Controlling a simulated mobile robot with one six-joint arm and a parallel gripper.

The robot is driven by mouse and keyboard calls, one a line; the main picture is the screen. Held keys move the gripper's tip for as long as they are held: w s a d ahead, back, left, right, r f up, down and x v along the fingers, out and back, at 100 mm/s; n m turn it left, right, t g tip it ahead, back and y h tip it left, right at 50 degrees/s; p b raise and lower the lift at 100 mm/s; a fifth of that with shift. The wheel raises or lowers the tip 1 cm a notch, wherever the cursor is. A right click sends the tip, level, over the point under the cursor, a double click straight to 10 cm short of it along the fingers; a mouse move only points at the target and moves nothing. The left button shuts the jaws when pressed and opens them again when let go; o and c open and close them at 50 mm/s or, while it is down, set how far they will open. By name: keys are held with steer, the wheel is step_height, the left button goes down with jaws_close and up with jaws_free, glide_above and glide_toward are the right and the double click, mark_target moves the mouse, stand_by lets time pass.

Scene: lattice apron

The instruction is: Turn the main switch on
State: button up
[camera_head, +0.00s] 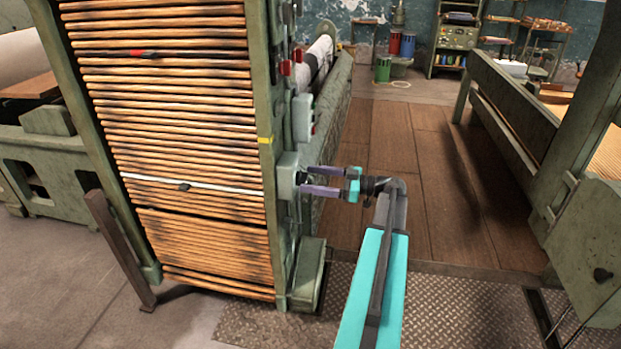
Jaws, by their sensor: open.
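A pale grey box (288,176) is mounted low on the side of the green frame post; it may be the main switch, but no label can be read. My gripper (304,180) points left at this box, with its purple fingers one above the other. The fingers are open, with their tips close to the box's right face. Something small and dark shows between them, and I cannot tell whether they touch it. A second grey box (301,118) with a small red part sits higher on the post.
The green frame (266,200) with rows of wooden rods stands left of my gripper. Red-topped parts (285,67) stick out higher up. A wooden floor (410,150) lies open to the right. Another green machine (520,120) stands at the far right.

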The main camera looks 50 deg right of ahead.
steer(key=shift+w+a, duration=0.35)
steer(key=shift+w, duration=0.2)
steer(key=c, duration=1)
steer(key=shift+c, duration=0.2)
